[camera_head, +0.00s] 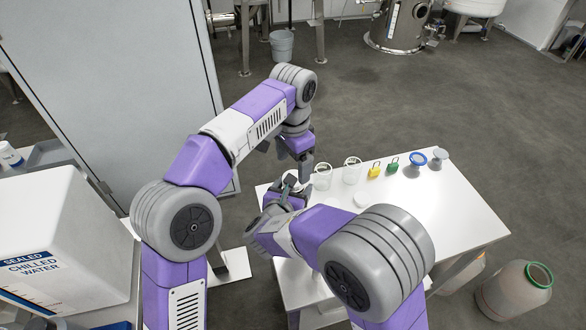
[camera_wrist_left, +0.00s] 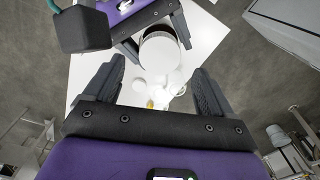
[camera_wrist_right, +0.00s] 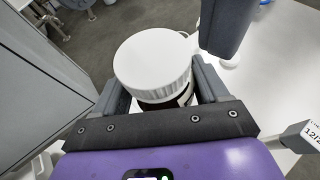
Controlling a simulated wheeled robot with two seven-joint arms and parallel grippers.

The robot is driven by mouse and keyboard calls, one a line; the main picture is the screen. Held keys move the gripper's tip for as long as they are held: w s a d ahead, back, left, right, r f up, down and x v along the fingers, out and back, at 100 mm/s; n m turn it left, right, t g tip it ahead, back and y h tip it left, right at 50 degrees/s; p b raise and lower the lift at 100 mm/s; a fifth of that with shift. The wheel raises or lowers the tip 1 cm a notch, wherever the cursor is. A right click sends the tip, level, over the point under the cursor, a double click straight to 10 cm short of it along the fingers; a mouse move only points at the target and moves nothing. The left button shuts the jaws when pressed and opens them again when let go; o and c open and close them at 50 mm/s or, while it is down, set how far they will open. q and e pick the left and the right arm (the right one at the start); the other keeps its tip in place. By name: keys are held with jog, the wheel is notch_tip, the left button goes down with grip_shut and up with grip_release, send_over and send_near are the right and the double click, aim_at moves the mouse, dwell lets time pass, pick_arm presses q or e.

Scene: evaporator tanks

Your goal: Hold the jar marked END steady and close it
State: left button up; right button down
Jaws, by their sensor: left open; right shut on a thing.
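A jar (camera_wrist_right: 168,104) with a dark-edged label carries a wide, ribbed white lid (camera_wrist_right: 153,62). Whether the lid is tight cannot be told, and no END mark is readable. My right gripper (camera_wrist_right: 152,92) is shut around the jar's body below the lid; it shows at the table's near left part in the head view (camera_head: 283,196). My left gripper (camera_wrist_left: 161,75) is open and empty, pointing down above the jar. The lid (camera_wrist_left: 160,52) appears beyond its fingertips in the left wrist view. In the head view the left gripper (camera_head: 302,168) partly hides the jar.
On the white table (camera_head: 455,215) stand two clear vessels (camera_head: 322,178) (camera_head: 352,170), a yellow padlock (camera_head: 375,169), a green padlock (camera_head: 392,165), a blue-rimmed item (camera_head: 418,160) and a grey one (camera_head: 438,158). A white disc (camera_head: 362,201) lies near the middle. The table's right side is clear.

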pick_arm(q)
jog(key=shift+r, duration=0.15)
jog(key=shift+c, duration=0.3)
jog(key=shift+r, duration=0.25)
notch_tip(320, 180, up, 3)
jog(key=m, duration=3)
jog(key=shift+f+m, duration=0.15)
jog(key=shift+m, duration=0.25)
jog(key=shift+f, duration=0.1)
jog(key=shift+f, duration=3.95)
